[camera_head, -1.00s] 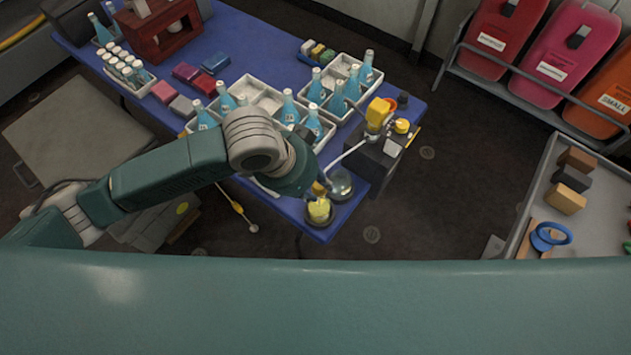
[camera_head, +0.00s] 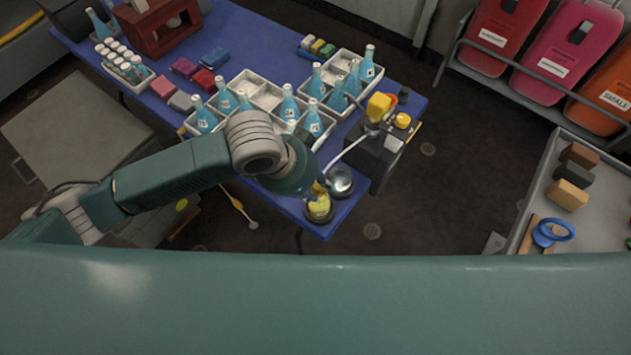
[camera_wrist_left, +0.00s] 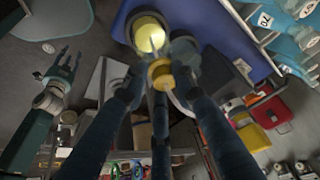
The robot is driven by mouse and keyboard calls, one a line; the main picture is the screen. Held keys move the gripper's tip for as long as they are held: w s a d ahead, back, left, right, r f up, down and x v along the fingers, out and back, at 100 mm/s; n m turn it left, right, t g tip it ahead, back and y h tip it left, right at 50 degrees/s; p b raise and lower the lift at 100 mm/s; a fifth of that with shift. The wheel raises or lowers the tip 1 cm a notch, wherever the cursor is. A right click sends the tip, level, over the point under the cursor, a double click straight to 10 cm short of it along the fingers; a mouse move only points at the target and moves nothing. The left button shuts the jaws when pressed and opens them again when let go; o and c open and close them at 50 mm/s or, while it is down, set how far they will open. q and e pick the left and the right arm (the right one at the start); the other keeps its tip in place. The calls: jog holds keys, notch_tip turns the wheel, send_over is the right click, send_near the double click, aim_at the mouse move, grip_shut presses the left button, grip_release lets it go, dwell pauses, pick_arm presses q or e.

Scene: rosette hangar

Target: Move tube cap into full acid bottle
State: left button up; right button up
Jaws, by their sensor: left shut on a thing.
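My left gripper (camera_head: 322,188) is at the near right corner of the blue table, pointing down. In the left wrist view, its dark fingers (camera_wrist_left: 160,82) are shut on a small yellow cap (camera_wrist_left: 160,73). A round vessel with yellow contents (camera_head: 319,208), which looks like the full acid bottle, stands on the table corner, just in front of the fingertips. It also shows in the left wrist view (camera_wrist_left: 149,33), close to the cap; I cannot tell whether they touch. My right gripper (camera_wrist_left: 64,72) is at the left of the left wrist view, fingers spread and empty.
A clear round vessel (camera_head: 340,181) stands right beside the yellow one. A dark box with a yellow-topped device (camera_head: 377,148) and a pale tube stands behind. White trays (camera_head: 258,92) of blue bottles fill the table's middle. A grey cart (camera_head: 600,190) is at the right.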

pick_arm(q)
jog(key=shift+f+b, duration=0.3)
jog(key=shift+f, duration=0.8)
jog(key=o, duration=1.4)
jog(key=shift+c, duration=0.2)
jog(key=shift+r, duration=0.1)
notch_tip(320, 180, up, 6)
jog(key=p, duration=0.6)
jog(key=shift+f+p, duration=0.25)
jog(key=shift+p, duration=0.05)
